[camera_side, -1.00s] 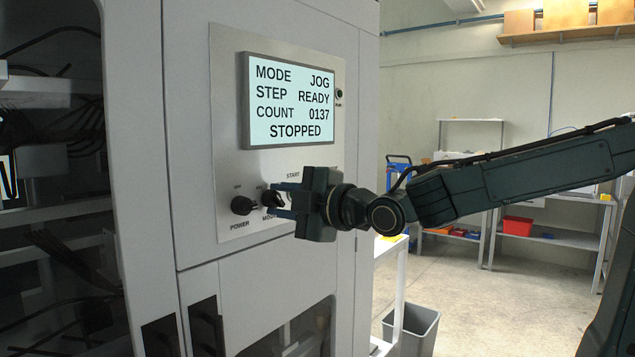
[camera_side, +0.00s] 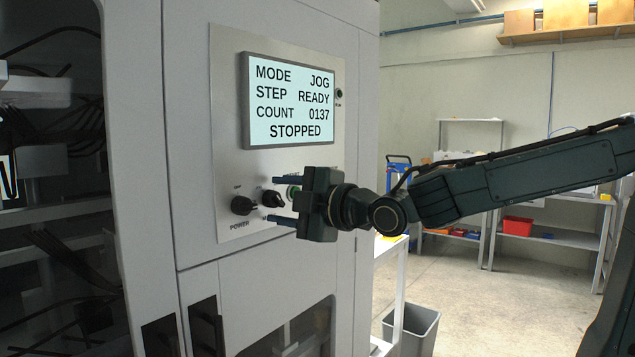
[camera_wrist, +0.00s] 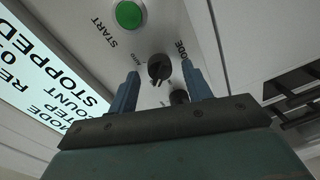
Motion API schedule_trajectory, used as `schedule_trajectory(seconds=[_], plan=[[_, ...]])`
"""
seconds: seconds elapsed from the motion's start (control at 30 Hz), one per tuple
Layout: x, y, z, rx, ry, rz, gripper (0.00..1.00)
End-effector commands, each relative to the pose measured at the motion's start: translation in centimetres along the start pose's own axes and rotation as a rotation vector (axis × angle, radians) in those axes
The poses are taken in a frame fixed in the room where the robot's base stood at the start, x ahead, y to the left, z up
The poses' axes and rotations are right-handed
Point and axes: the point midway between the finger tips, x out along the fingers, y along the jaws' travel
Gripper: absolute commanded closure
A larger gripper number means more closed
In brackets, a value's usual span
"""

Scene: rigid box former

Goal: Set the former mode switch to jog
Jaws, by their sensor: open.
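The mode switch (camera_side: 273,199) is a black rotary knob on the silver panel, right of the power knob (camera_side: 242,205). The screen (camera_side: 290,102) reads MODE JOG, STEP READY, COUNT 0137, STOPPED. My gripper (camera_side: 276,199) is open, its two blue fingers spread above and below the mode switch in the side view. In the wrist view the mode switch (camera_wrist: 159,67) shows between the spread fingers (camera_wrist: 160,80), touching neither that I can see. The gripper holds nothing.
A green start button (camera_wrist: 128,14) sits close to the mode switch, partly behind my gripper in the side view. The panel (camera_side: 228,170) stands upright on the machine's grey front. A grey bin (camera_side: 412,328) and shelves (camera_side: 470,245) stand to the right.

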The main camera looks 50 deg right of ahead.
Motion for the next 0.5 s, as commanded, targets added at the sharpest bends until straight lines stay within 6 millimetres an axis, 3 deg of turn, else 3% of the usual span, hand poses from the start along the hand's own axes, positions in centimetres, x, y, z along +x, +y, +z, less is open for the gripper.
schedule_trajectory(seconds=[0.5], plan=[[-4.7, 0.1, -0.1, 0.001, 0.003, 0.001, 0.51]])
